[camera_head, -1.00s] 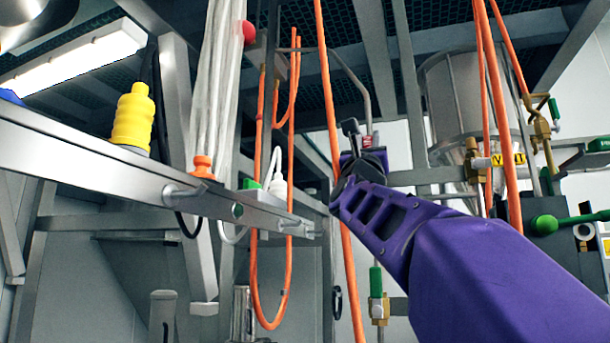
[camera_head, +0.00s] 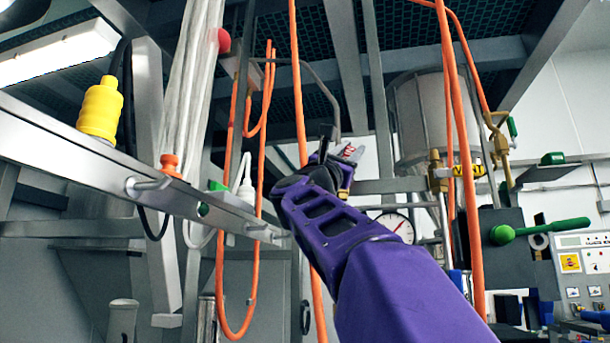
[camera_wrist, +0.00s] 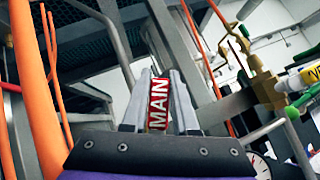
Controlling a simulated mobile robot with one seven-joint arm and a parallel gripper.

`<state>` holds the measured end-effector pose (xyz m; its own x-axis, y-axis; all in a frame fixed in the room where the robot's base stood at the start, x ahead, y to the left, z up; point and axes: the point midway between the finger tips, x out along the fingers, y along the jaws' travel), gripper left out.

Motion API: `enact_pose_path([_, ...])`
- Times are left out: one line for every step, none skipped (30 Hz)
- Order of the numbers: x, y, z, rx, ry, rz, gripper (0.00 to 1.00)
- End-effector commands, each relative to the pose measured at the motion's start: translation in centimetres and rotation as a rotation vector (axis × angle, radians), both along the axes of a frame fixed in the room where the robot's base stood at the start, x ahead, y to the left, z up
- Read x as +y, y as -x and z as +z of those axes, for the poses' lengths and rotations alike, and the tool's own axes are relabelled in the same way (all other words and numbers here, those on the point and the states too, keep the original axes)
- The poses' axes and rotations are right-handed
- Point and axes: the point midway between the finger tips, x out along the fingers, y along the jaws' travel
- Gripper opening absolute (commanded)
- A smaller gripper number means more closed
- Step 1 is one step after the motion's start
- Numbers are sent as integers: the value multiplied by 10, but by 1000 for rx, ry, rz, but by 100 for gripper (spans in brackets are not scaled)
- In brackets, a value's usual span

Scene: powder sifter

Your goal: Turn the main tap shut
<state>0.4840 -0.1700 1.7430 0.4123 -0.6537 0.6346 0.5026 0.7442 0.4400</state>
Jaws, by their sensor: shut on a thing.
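A red piece with white letters reading MAIN (camera_wrist: 158,103) sits between the two grey fingers of my gripper (camera_wrist: 161,76) in the wrist view. The fingers are shut on it and it stands nearly upright, slightly tilted. In the head view my gripper (camera_head: 347,154) is near the middle, at the end of my purple arm, with a bit of red (camera_head: 353,148) between its fingers. The body of the main tap behind the red piece is hidden by the fingers and wrist, so I cannot tell how far the tap is turned.
An orange hose (camera_head: 300,80) hangs close left of my gripper. Brass valves with a green handle (camera_head: 511,128) and a yellow label (camera_head: 465,171) stand to the right. A pressure gauge (camera_head: 397,226) is below right. A steel rail (camera_head: 70,140) crosses at left.

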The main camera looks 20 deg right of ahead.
Motion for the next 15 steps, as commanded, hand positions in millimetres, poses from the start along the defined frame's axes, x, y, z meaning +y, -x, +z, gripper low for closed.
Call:
enact_pose_path([-2,0,-3,-27,-38,3,0])
enact_pose_path([-3,2,-3,-44,-62,3,0])
enact_pose_path([-5,3,-4,-64,-93,2,0])
enact_pose_path([-7,3,-6,-80,-118,2,0])
enact_pose_path([-8,5,-6,-96,-140,2,0])
enact_pose_path([-10,6,-8,-117,-173,2,0])
enact_pose_path([-11,6,-9,-133,-196,2,0])
enact_pose_path([-12,8,-10,-149,-220,3,0])
enact_pose_path([-14,9,-12,-170,-251,2,0])
enact_pose_path([-15,9,-13,-186,-276,2,0])
enact_pose_path([-17,10,-14,-201,-299,3,0])
enact_pose_path([-18,11,-16,-223,-331,2,0])
enact_pose_path([-20,12,-18,-238,-354,0,0])
enact_pose_path([-21,12,-19,-253,-378,1,0])
enact_pose_path([-22,14,-21,-275,-409,1,0])
